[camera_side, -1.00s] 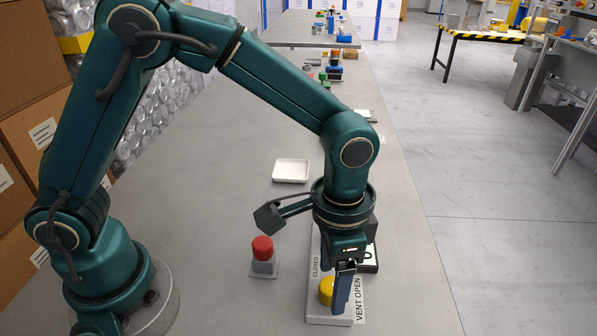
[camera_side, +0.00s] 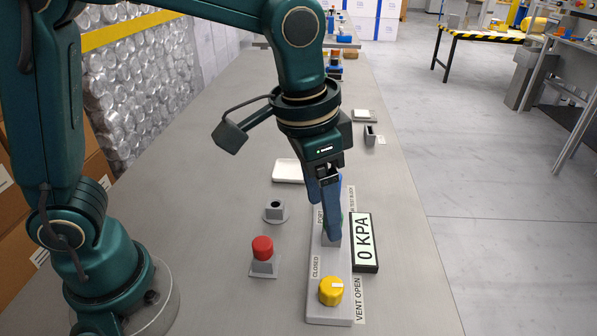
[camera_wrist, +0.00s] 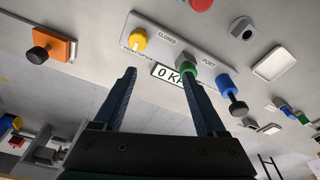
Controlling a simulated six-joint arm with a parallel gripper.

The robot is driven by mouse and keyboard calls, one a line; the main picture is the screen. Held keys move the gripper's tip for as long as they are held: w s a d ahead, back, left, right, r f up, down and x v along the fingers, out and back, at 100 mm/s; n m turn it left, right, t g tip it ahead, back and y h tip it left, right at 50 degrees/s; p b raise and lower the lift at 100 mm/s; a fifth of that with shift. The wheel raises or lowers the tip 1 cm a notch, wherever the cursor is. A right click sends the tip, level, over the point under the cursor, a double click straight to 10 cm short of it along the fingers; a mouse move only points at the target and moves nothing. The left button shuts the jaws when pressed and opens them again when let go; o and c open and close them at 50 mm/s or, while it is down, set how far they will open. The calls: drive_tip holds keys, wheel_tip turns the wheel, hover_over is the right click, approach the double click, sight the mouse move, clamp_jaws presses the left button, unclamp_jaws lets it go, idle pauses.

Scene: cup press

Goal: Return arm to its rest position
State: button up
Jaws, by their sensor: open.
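My gripper (camera_side: 327,208) points down above the test block, its two dark blue fingers apart with nothing between them. In the wrist view my gripper (camera_wrist: 160,68) shows both open fingers, with the display behind them. The yellow vent knob (camera_side: 331,291) sits on the near end of the light grey block (camera_side: 330,316), clear of the fingers. It also shows in the wrist view (camera_wrist: 138,40). The display (camera_side: 365,243) beside the block reads 0 KPA. My fingers partly hide the far end of the block, where green and blue parts show in the wrist view.
A red-topped button (camera_side: 262,248) and a grey socket (camera_side: 275,211) stand left of the block. A white tray (camera_side: 288,171) lies behind. A small grey stand (camera_side: 370,135) is near the right table edge.

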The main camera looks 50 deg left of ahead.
drive_tip(key=s+a+r+n+t, duration=0.3)
drive_tip(key=s+a+r, duration=0.2)
drive_tip(key=a, duration=0.2)
drive_tip(key=s+a+f+n, duration=0.1)
drive_tip(key=s+a+f, duration=0.2)
drive_tip(key=s, duration=0.1)
drive_tip(key=shift+s+f+n+t+y, duration=0.25)
drive_tip(key=shift+s+n+t+y, duration=0.05)
drive_tip(key=shift+s+t+y, duration=0.1)
idle(1.1)
